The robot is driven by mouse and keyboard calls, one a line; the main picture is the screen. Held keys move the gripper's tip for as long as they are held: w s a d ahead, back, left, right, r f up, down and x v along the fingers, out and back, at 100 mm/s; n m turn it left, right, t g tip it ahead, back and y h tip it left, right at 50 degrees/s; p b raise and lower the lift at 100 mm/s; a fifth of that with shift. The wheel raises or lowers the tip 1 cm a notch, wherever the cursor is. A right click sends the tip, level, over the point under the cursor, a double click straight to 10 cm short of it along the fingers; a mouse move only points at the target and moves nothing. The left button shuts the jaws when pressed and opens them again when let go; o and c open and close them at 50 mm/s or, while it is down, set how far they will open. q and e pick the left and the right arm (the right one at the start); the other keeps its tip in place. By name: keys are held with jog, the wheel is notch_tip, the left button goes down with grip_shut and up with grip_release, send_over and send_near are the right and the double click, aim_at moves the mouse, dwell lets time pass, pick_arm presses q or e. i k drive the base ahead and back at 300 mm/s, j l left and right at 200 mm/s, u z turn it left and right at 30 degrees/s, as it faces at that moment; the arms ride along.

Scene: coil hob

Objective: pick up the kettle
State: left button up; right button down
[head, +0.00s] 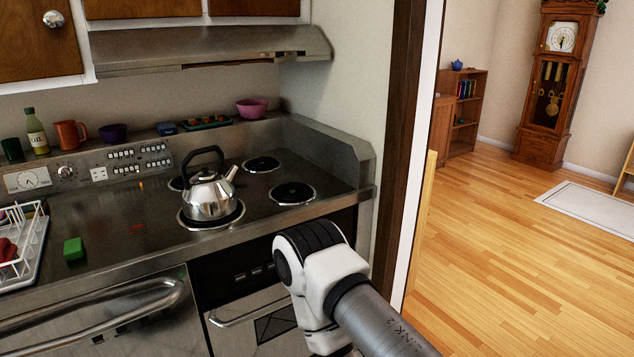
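The kettle (209,195) is shiny steel with a black arched handle. It stands upright on the front left coil burner (192,223) of the hob, with its spout pointing to the right. Nothing is touching its handle. One of my arms, in white and grey, comes in from the bottom right, in front of the cooker and apart from the kettle. Its gripper does not show. My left gripper is also out of view.
Bare burners (293,193) lie right of the kettle. A green block (74,248) and a white dish rack (33,246) are on the left counter. The range hood (205,45) hangs above. A bottle (37,131), an orange mug (70,134) and bowls line the back ledge.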

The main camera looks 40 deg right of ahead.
aim_at(209, 195)
jog(key=z, duration=0.5)
jog(key=i+j, duration=0.2)
jog(key=i+j+z, duration=0.3)
jog(key=z, duration=0.2)
jog(key=i+j+z, duration=0.25)
jog(key=j+z, duration=0.2)
jog(key=i+j+z, duration=0.15)
jog(key=j+z, duration=0.35)
jog(key=l, duration=0.1)
